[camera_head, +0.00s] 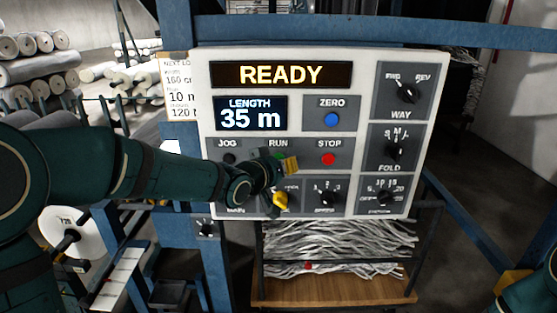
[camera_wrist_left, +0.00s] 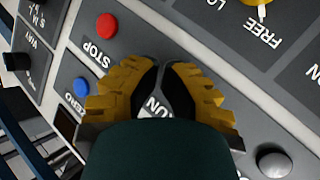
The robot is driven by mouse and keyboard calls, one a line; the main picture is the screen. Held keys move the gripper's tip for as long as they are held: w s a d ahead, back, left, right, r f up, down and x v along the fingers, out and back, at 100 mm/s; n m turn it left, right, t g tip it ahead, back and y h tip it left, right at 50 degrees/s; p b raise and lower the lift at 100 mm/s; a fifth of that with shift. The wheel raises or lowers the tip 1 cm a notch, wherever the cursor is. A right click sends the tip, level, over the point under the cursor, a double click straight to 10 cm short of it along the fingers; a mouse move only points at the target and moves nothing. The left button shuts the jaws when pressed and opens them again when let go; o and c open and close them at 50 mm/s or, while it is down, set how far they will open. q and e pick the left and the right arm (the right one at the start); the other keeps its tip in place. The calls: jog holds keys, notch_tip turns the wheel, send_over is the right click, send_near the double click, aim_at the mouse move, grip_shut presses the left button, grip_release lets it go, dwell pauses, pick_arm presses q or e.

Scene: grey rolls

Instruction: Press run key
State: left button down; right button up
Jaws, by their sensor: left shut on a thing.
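The white control panel (camera_head: 203,110) faces me, with READY lit on its top display (camera_head: 281,75). The RUN key (camera_head: 279,155) shows as a sliver of green under its label, mostly covered by my left gripper (camera_head: 290,165). In the left wrist view my left gripper (camera_wrist_left: 162,68) has its two yellow fingers drawn together over the spot by the RUN label (camera_wrist_left: 153,106), and they hide the key there. The fingers are shut on the key. How far the key is pressed cannot be seen. Of my right arm only a dark green part shows at the bottom right.
The red STOP button (camera_head: 328,159) is close right of the gripper; the blue ZERO button (camera_head: 331,119) is above it. The black JOG button (camera_head: 229,158) is left. A yellow knob (camera_head: 281,200) sits just below. The length display (camera_head: 250,114) reads 35 m.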

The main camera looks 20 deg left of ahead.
pick_arm(q)
jog(key=shift+w+a, duration=0.15)
jog(key=shift+w, duration=0.2)
dwell(0.8)
jog(key=shift+s, duration=0.1)
jog(key=shift+s+d+b, duration=0.25)
jog(key=shift+s+b, duration=0.2)
jog(key=shift+s, duration=0.25)
jog(key=s+b, duration=0.1)
jog(key=s+d+b, duration=0.1)
jog(key=s, duration=0.1)
jog(key=s+b, duration=0.1)
jog(key=s, duration=0.1)
jog(key=shift+d+b, duration=0.25)
jog(key=shift+b, duration=0.05)
jog(key=shift+w, duration=0.1)
dwell(0.6)
